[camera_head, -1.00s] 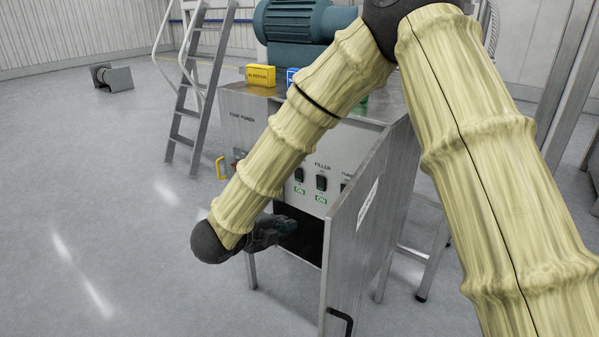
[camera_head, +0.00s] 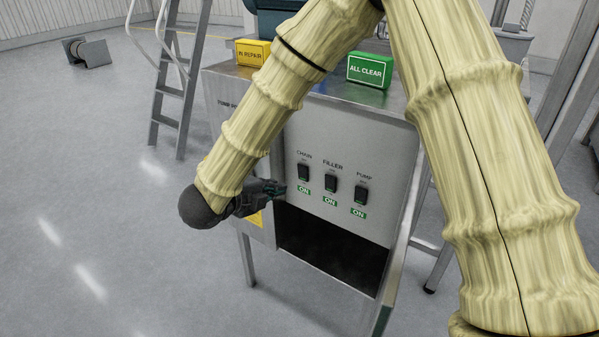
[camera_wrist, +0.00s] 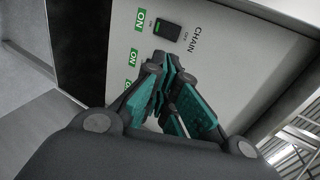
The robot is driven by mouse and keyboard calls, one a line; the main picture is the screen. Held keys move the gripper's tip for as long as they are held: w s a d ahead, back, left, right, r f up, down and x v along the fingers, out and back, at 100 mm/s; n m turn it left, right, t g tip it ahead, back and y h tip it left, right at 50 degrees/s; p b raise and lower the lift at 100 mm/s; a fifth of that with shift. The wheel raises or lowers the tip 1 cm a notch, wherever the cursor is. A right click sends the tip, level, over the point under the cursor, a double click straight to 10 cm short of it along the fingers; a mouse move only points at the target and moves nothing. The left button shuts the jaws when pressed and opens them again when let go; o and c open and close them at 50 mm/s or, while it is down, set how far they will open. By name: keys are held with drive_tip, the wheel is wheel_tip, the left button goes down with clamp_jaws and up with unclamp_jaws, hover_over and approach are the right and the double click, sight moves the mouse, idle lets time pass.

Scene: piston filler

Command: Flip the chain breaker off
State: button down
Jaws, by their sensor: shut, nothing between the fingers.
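The chain breaker (camera_head: 303,172) is a black rocker switch on the grey panel, leftmost in a row of three, with a green ON label below it. The chain breaker also shows in the wrist view (camera_wrist: 166,31), near the top, beside the word CHAIN. My gripper (camera_head: 283,189) is shut and empty, a little left of and below the breaker in the head view. In the wrist view my gripper's teal fingers (camera_wrist: 163,68) are together just below the breaker. I cannot tell whether they touch the panel.
The filler breaker (camera_head: 330,183) and pump breaker (camera_head: 360,194) sit to the right, each above an ON label. A dark opening lies below the panel. A yellow IN REPAIR sign (camera_head: 252,53) and a green ALL CLEAR sign (camera_head: 367,71) stand on the cabinet top (camera_head: 330,88).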

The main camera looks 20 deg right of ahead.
wheel_tip(320, 180, down, 2)
drive_tip(key=w+d, duration=0.1)
drive_tip(key=w, duration=0.2)
approach(306, 172)
wheel_tip(306, 172, down, 3)
drive_tip(key=d, duration=0.2)
drive_tip(key=w+d, duration=0.2)
drive_tip(key=w, duration=0.1)
drive_tip(key=shift+d, duration=0.1)
drive_tip(key=shift+w+d+r, duration=0.1)
drive_tip(key=shift+w+d, duration=0.2)
drive_tip(key=shift+d, duration=0.1)
drive_tip(key=shift+w+r+p, duration=0.1)
drive_tip(key=shift+p, duration=0.4)
